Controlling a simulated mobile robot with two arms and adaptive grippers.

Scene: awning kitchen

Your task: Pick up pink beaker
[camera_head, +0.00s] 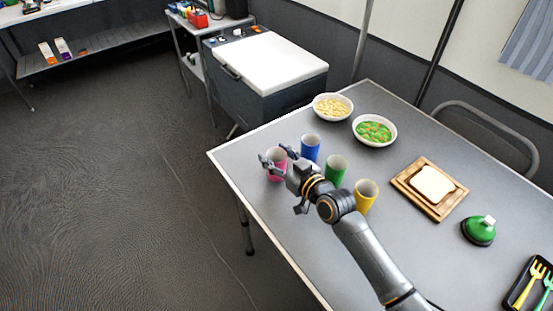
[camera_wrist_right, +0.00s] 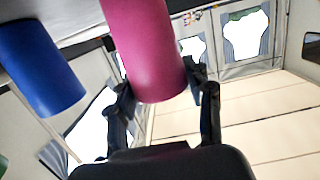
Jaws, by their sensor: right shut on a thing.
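The pink beaker (camera_head: 276,164) is near the left edge of the grey table in the head view, partly hidden by my right gripper (camera_head: 276,159). In the right wrist view the pink beaker (camera_wrist_right: 148,50) fills the space between the two dark fingers (camera_wrist_right: 165,95), which are shut on it. From these frames I cannot tell whether its base touches the table. My left gripper is not in view.
A blue beaker (camera_head: 310,147), a green beaker (camera_head: 335,169) and a yellow beaker (camera_head: 365,196) stand close by. Two bowls (camera_head: 333,106) (camera_head: 374,130) stand behind. A board with bread (camera_head: 432,187) and a green bell-shaped thing (camera_head: 479,230) are to the right.

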